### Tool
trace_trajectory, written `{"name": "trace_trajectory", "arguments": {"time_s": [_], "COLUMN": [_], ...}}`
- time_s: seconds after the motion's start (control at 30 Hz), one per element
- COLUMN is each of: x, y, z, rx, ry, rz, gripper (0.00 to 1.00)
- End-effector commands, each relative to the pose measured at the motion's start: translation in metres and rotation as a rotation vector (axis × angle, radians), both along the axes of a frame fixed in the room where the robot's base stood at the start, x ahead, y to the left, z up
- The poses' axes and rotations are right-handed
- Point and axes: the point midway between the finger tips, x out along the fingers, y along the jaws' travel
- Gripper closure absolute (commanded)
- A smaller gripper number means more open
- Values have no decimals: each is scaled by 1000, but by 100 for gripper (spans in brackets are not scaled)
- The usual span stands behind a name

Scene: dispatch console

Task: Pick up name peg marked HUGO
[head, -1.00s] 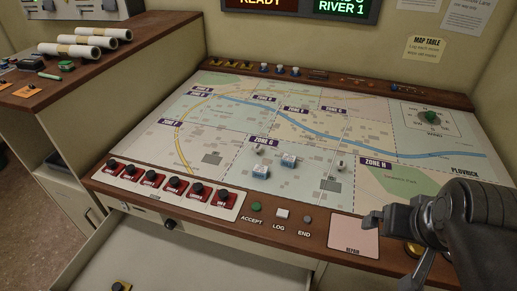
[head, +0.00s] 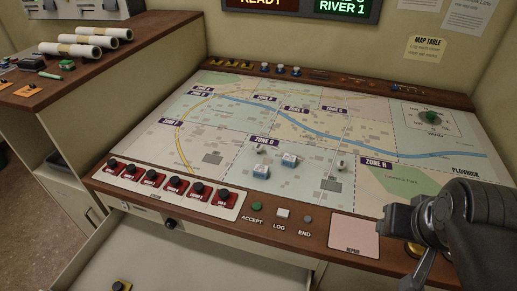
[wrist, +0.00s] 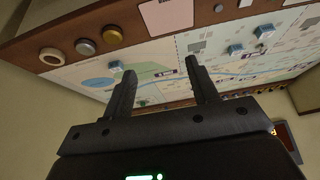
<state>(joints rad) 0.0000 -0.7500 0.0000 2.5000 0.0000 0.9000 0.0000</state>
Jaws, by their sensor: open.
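I cannot read the name HUGO on anything in view, so I cannot tell which piece is that peg. Small grey-white pieces stand on the map, one near Zone G (head: 261,149) and one left of Zone H (head: 342,166). Two blue-and-white blocks (head: 261,171) sit near them. My gripper (head: 386,226) is at the right, above the front edge of the map table. In the wrist view my gripper (wrist: 160,85) has its two fingers apart with nothing held between them.
The map table (head: 290,235) has a row of red-and-black switches (head: 168,185) and ACCEPT, LOG and END buttons along its front. A pink pad (head: 355,238) lies near my gripper. An open drawer (head: 190,260) juts out below. Rolled papers (head: 75,50) lie on the left cabinet.

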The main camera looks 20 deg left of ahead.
Motion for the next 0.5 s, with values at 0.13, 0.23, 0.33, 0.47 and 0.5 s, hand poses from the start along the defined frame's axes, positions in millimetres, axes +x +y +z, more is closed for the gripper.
{"name": "trace_trajectory", "arguments": {"time_s": [0.13, 0.23, 0.33, 0.47, 0.5], "x": [8, 26, 54, 94, 107], "y": [3, 9, 20, 39, 47], "z": [4, 10, 19, 26, 27], "rx": [4, 12, 23, 34, 38], "ry": [4, 13, 24, 40, 45], "rz": [5, 14, 25, 39, 42], "gripper": [46, 46, 46, 46, 46]}}
